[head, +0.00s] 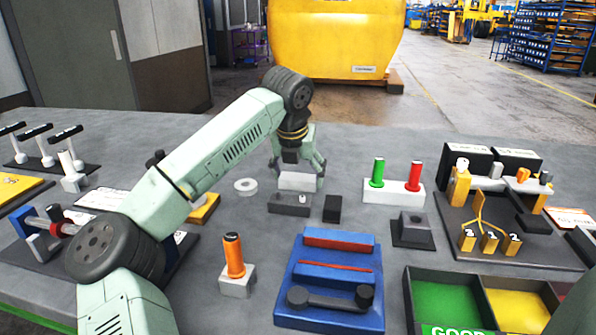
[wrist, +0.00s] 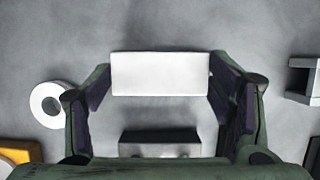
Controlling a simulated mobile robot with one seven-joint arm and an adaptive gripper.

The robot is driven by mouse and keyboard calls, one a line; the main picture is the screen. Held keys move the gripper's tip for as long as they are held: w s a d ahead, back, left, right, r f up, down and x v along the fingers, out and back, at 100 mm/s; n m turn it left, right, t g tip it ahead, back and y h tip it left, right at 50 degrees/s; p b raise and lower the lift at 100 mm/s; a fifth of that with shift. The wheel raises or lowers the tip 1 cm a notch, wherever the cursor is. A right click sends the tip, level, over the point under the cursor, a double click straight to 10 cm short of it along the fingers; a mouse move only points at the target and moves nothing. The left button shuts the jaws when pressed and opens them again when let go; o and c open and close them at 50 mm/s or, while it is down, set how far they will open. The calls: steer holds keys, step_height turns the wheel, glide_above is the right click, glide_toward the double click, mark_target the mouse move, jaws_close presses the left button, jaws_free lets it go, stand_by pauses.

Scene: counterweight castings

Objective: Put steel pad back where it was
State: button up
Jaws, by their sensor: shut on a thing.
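The steel pad (head: 298,181) is a pale, flat rectangular block. My gripper (head: 300,172) is shut on it at its two short ends. In the wrist view the pad (wrist: 160,74) lies level and straight between the fingertips of my gripper (wrist: 160,80). The pad is over the grey table, just behind a dark grey block (head: 289,204); that block also shows in the wrist view (wrist: 160,136), apart from the pad. I cannot tell whether the pad touches the table.
A white ring (head: 245,186) lies left of the pad. A small black block (head: 332,208) stands front right of it. A white stand with green and red pegs (head: 393,191) is to the right. A blue fixture (head: 330,272) is in front. The table behind the pad is clear.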

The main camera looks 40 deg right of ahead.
stand_by(0.3)
steer(key=shift+f, duration=0.2)
steer(key=o, duration=1.7)
steer(key=b+v, duration=0.1)
steer(key=v, duration=1.1)
steer(key=shift+r+b, duration=0.2)
steer(key=shift+b, duration=0.1)
steer(key=shift+s, duration=0.1)
